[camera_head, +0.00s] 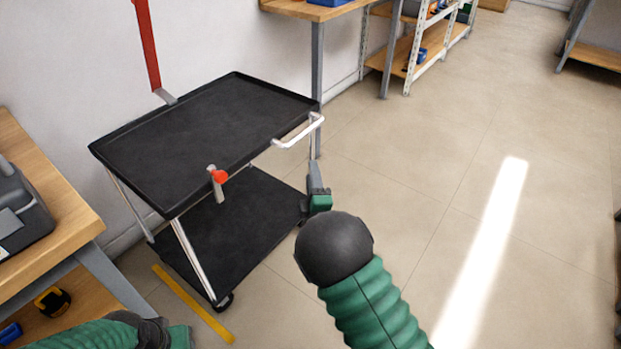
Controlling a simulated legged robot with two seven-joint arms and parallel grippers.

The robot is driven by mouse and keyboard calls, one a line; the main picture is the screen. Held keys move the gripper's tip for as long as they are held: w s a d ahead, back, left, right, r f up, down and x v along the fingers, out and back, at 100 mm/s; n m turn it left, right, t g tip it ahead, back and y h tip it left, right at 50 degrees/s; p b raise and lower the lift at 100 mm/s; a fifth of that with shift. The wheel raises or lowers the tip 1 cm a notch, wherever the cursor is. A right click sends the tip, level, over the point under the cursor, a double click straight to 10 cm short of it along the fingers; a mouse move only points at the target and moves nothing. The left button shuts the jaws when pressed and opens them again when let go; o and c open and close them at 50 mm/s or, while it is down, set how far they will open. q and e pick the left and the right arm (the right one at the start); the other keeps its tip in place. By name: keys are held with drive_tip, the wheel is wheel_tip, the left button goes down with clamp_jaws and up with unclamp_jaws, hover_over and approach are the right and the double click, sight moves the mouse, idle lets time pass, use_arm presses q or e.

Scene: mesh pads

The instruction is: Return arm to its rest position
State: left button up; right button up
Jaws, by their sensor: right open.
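My right arm comes in from the bottom right as a green ribbed sleeve with a dark round joint. Beyond the joint, my right gripper (318,178) shows small, grey and green, over the floor just right of the cart. It is open, and I see nothing held in it. The joint hides part of the wrist. My left arm (95,337) shows only as a green and black piece at the bottom left edge. Its gripper is out of view.
A black two-shelf cart (215,125) with a white handle (299,131) stands near the wall. A grey piece with a red knob (219,177) is at its front edge. A wooden bench (62,222) is at left. The floor (420,170) on the right is open.

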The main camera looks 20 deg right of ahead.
drive_tip(key=shift+d+f, duration=0.1)
drive_tip(key=shift+d, duration=0.1)
drive_tip(key=s+d+f+m+g+y+p, duration=0.1)
drive_tip(key=s+f+m+g+p, duration=0.15)
drive_tip(key=s+m+g, duration=0.95)
drive_tip(key=s+d+f+m+g+y+p, duration=0.1)
drive_tip(key=s+m+g+p, duration=0.3)
drive_tip(key=s, duration=1.7)
wheel_tip(320, 180, up, 37)
drive_tip(key=w+p, duration=0.1)
drive_tip(key=p, duration=3.5)
drive_tip(key=shift+d+f+n+g, duration=0.2)
drive_tip(key=shift+n+g, duration=0.1)
drive_tip(key=shift+n, duration=0.1)
